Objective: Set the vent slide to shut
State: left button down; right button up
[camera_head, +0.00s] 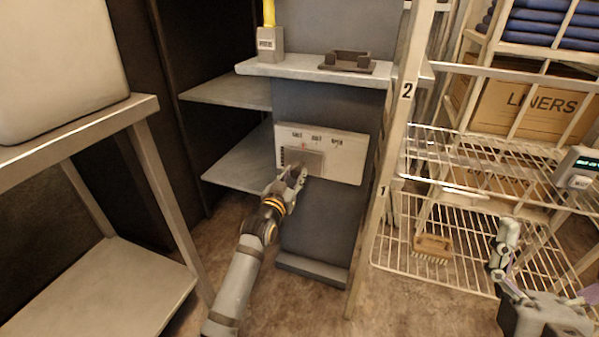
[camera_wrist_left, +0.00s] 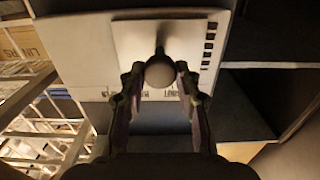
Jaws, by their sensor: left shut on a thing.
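The vent panel (camera_head: 345,168) is a white plate on the dark cabinet front, with three small labels along its top edge, too small to read surely. The vent slide (camera_head: 312,161) is a grey plate on its left part, with dark slots showing at its left edge and a small red mark near its top. My left gripper (camera_head: 296,174) is at the slide. In the left wrist view the slide (camera_wrist_left: 135,40) has a round knob (camera_wrist_left: 160,72), and my left gripper's fingers (camera_wrist_left: 160,85) are closed around it. My right arm shows at lower right; its fingers are unclear.
A shelf (camera_head: 290,68) with a dark holder (camera_head: 347,61) and a yellow-handled item (camera_head: 269,40) is above the panel. A shelf post (camera_head: 388,165) and wire racks (camera_head: 470,200) stand to the right. A metal table (camera_head: 75,135) stands left.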

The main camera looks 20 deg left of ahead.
pick_arm(q)
jog(key=shift+w+a+r+p, duration=0.1)
jog(key=shift+a+p, duration=0.5)
jog(key=shift+a, duration=0.55)
pick_arm(e)
jog(key=w+d+f+m+g+h, duration=0.1)
jog(key=w+f+m+g+h, duration=0.1)
jog(key=w+f+g, duration=0.4)
notch_tip(320, 180, down, 5)
jog(key=shift+w+r+m+h, duration=0.15)
jog(key=shift+w+m+h, duration=0.15)
jog(key=shift+w+h, duration=0.5)
pick_arm(q)
jog(key=c, duration=1.4)
grip_release()
jog(key=o, duration=0.4)
jog(key=shift+a, duration=0.25)
pick_arm(e)
jog(key=shift+a+r, duration=0.1)
jog(key=shift+a, duration=0.05)
